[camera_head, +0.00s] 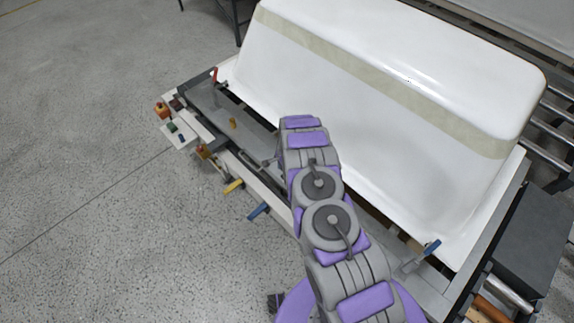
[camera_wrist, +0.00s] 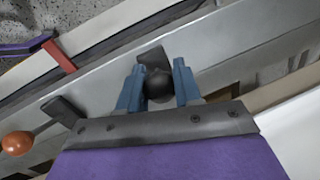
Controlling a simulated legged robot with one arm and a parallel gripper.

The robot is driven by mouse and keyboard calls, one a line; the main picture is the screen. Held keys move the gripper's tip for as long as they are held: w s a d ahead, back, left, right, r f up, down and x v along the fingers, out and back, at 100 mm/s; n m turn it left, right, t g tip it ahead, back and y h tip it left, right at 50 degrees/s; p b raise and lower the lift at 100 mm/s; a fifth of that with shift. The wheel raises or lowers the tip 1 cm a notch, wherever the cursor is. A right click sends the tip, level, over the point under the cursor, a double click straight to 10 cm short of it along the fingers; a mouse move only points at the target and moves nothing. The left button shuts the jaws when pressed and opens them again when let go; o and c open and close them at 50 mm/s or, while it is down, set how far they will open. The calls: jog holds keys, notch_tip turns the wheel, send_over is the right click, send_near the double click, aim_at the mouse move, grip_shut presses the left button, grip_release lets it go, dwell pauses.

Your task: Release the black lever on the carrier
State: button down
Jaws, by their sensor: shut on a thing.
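In the wrist view, the black lever's round knob (camera_wrist: 158,86) sits between the two blue fingers of my gripper (camera_wrist: 160,84). The fingers are shut on it, one on each side. A dark plate-like part shows just behind the knob, against the grey metal rail of the carrier (camera_wrist: 220,55). In the head view, the carrier (camera_head: 205,95) lies under the white tub shell, and my arm reaches over its near side. My gripper and the black lever are hidden behind the arm there.
An orange ball knob (camera_wrist: 17,143) on a rod is at the left of the wrist view. In the head view, the white tub shell (camera_head: 380,100) stands close behind. Red (camera_head: 215,75), yellow (camera_head: 233,186) and blue (camera_head: 258,210) handles line the carrier. The floor at left is clear.

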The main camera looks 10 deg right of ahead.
jog(key=shift+s+a+f, duration=0.25)
jog(key=shift+s+a, duration=0.05)
jog(key=shift+a, duration=0.05)
dwell(0.3)
jog(key=c, duration=0.8)
grip_release()
jog(key=shift+w, duration=0.1)
jog(key=shift+d+r, duration=0.1)
jog(key=shift+r, duration=0.55)
jog(key=s+r+p, duration=0.1)
jog(key=r, duration=0.4)
jog(key=d+r+p, duration=0.1)
jog(key=r, duration=0.4)
jog(key=s+r+p, duration=0.1)
jog(key=r, duration=0.4)
jog(key=shift+s+d+r, duration=0.15)
jog(key=shift+s+r, duration=0.15)
jog(key=shift+r, duration=0.05)
